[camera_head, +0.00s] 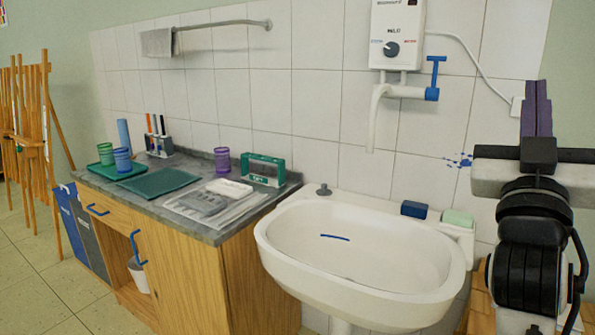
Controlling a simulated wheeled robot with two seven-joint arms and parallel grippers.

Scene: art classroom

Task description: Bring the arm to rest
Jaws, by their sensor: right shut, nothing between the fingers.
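My right arm rises at the right edge of the head view, in front of the tiled wall and to the right of the sink. My right gripper (536,108) points up, its two purple fingers together with nothing between them. It is apart from the sink and the counter. My left gripper is not in view.
A white sink (290,277) stands in the middle, with a blue sponge (414,209) and green soap (457,218) on its back rim. A water heater (396,35) hangs above. The counter (207,234) at left holds cups, a tray and cloths. Easels (45,150) stand far left.

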